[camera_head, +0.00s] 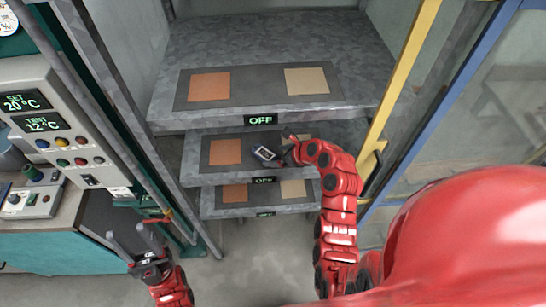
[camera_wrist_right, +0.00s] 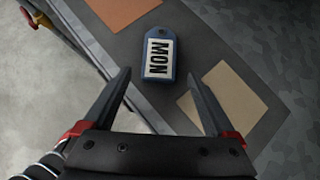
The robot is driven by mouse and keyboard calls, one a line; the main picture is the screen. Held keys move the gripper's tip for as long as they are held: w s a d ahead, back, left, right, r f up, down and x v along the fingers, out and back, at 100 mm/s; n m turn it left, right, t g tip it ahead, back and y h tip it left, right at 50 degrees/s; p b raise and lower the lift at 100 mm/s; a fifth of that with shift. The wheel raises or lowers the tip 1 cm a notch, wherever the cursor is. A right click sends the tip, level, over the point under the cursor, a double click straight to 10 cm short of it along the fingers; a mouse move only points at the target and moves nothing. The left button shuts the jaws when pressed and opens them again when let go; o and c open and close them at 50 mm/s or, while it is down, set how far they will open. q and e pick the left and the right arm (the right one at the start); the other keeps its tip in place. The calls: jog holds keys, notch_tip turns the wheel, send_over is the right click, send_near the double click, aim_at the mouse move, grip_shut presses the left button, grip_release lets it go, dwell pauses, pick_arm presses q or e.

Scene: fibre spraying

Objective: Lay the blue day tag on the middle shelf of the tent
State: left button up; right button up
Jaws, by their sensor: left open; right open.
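The blue day tag (camera_head: 265,153), marked MON in the right wrist view (camera_wrist_right: 158,52), lies flat on the dark mat of the tent's middle shelf (camera_head: 196,172). It sits between the orange square (camera_head: 225,152) and the beige square (camera_wrist_right: 229,97). My right gripper (camera_head: 286,145) is over that shelf, just right of the tag. In the right wrist view its fingers are open, with the tag beyond and between the tips, apart from them. My left gripper (camera_head: 129,238) is open and empty at the lower left, outside the tent.
The top shelf (camera_head: 260,49) is above, and a lower shelf (camera_head: 235,210) is below. Each shelf front shows an OFF display (camera_head: 260,119). A yellow post (camera_head: 408,72) and blue-framed door (camera_head: 440,98) stand right. A control panel (camera_head: 50,130) and bench stand left.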

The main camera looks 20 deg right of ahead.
jog(key=b+v, duration=0.2)
jog(key=v, duration=0.4)
jog(key=shift+f+b, duration=0.1)
jog(key=shift+b, duration=0.25)
jog(key=p+v, duration=0.2)
jog(key=v, duration=0.1)
jog(key=shift+s+r, duration=0.2)
jog(key=shift+s, duration=0.05)
jog(key=shift+w, duration=0.1)
